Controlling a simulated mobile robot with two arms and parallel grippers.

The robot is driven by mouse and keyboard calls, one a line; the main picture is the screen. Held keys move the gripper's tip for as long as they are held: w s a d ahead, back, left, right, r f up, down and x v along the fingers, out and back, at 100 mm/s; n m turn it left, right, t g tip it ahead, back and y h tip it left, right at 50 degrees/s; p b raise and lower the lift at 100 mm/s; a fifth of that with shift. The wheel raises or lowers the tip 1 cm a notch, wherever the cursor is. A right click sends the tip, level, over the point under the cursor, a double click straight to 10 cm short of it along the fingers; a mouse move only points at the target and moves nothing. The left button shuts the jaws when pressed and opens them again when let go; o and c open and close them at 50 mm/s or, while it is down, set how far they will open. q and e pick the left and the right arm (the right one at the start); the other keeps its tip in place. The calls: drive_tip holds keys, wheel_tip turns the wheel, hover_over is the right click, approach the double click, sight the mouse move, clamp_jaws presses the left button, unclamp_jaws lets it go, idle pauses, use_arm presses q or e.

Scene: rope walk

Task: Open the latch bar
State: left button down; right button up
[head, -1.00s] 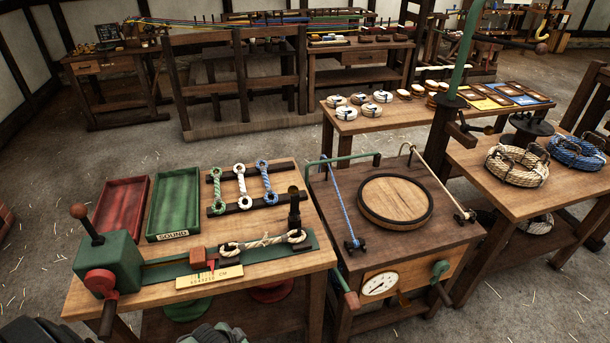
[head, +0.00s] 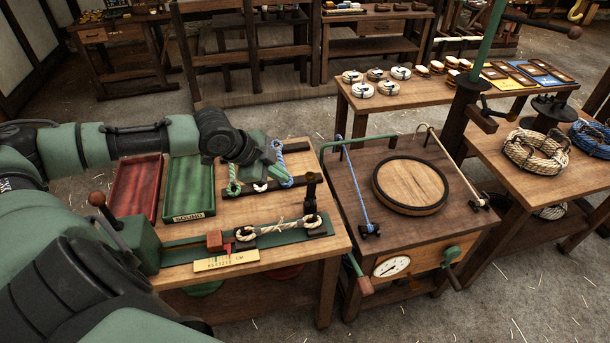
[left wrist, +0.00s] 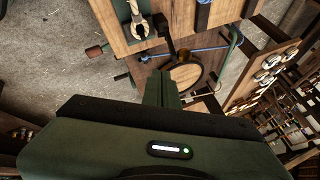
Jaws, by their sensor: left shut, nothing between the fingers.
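No part is plainly marked as the latch bar. A thin green bar (head: 360,143) runs along the back of the middle bench, and a green lever with a red grip (head: 365,288) hangs at that bench's front left; I cannot tell which is the latch bar. My left gripper (head: 268,165) is above the rope-eye rack on the left bench, apart from both. Its shut, empty fingers (left wrist: 160,88) show in the left wrist view, with the green bar (left wrist: 236,36) beyond. My right gripper is not in view.
The middle bench carries a round wooden lid (head: 410,185), a blue rope (head: 357,190) and a dial (head: 392,266). The left bench holds a red tray (head: 137,190), a green tray (head: 189,188) and a rope sample (head: 280,229). Rope coils (head: 535,152) lie on the right table.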

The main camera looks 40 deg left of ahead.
use_arm(q)
drive_tip(key=p, duration=0.3)
approach(309, 182)
wheel_tip(309, 182, down, 4)
drive_tip(key=d, duration=0.3)
drive_tip(key=w, duration=0.1)
drive_tip(key=w+a+p, duration=0.1)
drive_tip(key=w+f, duration=0.1)
drive_tip(key=shift+w+a+f, duration=0.1)
drive_tip(key=shift+w+a, duration=0.25)
